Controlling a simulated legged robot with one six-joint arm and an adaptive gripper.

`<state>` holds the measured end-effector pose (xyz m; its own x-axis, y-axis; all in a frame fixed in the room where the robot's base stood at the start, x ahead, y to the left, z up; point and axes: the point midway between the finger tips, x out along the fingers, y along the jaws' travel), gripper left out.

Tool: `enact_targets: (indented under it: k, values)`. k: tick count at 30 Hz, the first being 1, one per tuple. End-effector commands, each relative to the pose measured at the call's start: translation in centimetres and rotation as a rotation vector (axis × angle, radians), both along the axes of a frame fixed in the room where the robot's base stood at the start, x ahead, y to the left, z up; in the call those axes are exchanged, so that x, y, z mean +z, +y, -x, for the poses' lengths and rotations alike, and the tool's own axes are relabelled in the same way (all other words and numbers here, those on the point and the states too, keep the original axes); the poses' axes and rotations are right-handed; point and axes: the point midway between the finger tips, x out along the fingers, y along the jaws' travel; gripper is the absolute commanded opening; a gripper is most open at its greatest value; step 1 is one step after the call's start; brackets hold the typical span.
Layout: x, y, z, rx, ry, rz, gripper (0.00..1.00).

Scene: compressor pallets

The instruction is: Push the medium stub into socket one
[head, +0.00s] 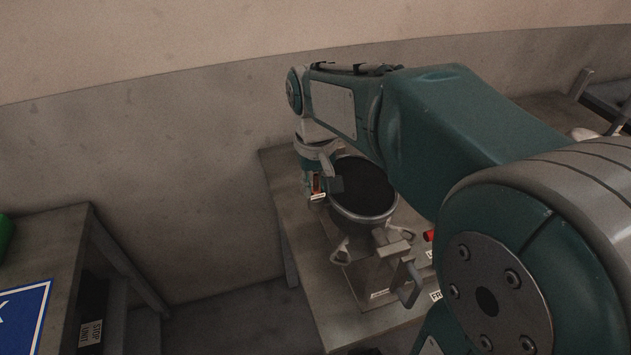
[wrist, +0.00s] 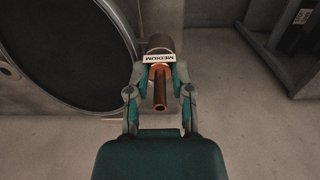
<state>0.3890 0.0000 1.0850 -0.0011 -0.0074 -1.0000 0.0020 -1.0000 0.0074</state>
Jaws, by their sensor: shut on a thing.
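The medium stub (wrist: 160,92) is a copper tube with a white MEDIUM label. My gripper (wrist: 159,78) is shut on it, one finger on each side, in the wrist view. A grey round part (wrist: 160,43) shows just beyond the label; I cannot tell whether the stub touches it. In the head view my gripper (head: 318,185) is beside the left rim of the dark-topped round vessel (head: 362,190), and only a small part of the stub shows there. I cannot make out a label for socket one in either view.
The vessel stands on a grey table (head: 288,214) with brackets and a red part (head: 428,236) near it. Another table (head: 45,240) with a blue sign (head: 22,318) is at left. Open floor lies between the tables. A wall rises behind.

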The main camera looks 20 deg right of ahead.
Motion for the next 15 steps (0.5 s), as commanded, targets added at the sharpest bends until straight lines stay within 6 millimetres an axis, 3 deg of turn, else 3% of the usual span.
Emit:
enact_targets:
  k: [3,4,6,15]
  values:
    - [-0.29,0.0,0.02,0.0,0.001,0.0,0.0]
    - [-0.25,0.0,0.01,0.0,0.0,0.0,0.43]
    - [-0.23,0.0,0.0,0.0,0.0,0.0,0.7]
    - [-0.21,0.0,0.0,0.0,0.0,0.0,0.7]
